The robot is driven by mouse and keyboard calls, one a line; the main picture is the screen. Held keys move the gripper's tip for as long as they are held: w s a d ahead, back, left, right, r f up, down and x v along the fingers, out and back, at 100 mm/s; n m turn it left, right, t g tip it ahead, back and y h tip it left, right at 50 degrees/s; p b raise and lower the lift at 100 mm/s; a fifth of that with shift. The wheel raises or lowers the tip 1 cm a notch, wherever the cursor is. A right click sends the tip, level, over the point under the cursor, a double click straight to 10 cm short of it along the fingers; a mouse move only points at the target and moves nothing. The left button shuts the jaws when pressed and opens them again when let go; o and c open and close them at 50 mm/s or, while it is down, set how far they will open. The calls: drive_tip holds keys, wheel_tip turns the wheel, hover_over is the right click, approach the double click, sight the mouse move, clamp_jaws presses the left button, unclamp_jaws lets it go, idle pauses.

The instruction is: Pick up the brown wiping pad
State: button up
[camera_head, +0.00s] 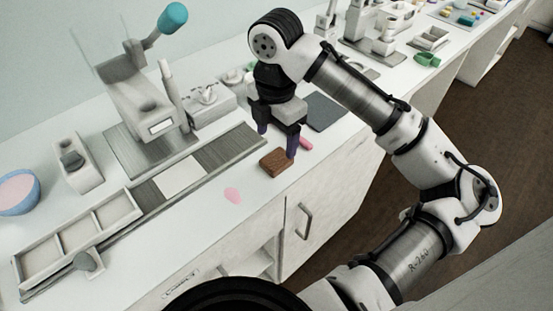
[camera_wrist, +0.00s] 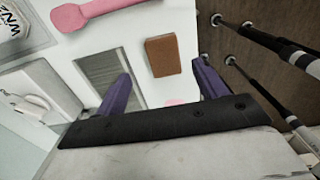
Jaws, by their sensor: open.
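The brown wiping pad (camera_head: 276,162) lies flat on the white counter near its front edge. It also shows in the wrist view (camera_wrist: 163,56), in the gap between the fingers and beyond their tips. My gripper (camera_head: 278,143) is open and empty, pointing down above and just behind the pad in the head view. Its two purple fingers show in the wrist view (camera_wrist: 160,75), one on each side of the pad. I see no contact between fingers and pad.
A pink spatula (camera_wrist: 95,12) lies close to the pad, partly behind my gripper in the head view. A pink spot (camera_head: 232,195) is on the counter. A long tray (camera_head: 75,235), a press with a teal knob (camera_head: 172,18) and a blue bowl (camera_head: 38,205) stand left.

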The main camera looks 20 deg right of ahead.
sight(281, 156)
drive_tip(key=shift+s+d+f+p, duration=0.1)
drive_tip(key=shift+d+f+p, duration=0.1)
drive_tip(key=shift+f, duration=0.75)
drive_tip(key=shift+d+f+p, duration=0.15)
drive_tip(key=shift+f+p, duration=0.1)
drive_tip(key=shift+f, duration=0.7)
drive_tip(key=shift+s+d+f+p, duration=0.1)
drive_tip(key=shift+d+f+p, duration=0.1)
drive_tip(key=shift+f, duration=0.75)
drive_tip(key=c, duration=1.1)
drive_tip(key=shift+o, duration=0.2)
drive_tip(key=shift+r, duration=0.1)
wheel_tip(281, 156, up, 20)
drive_tip(key=b, duration=0.1)
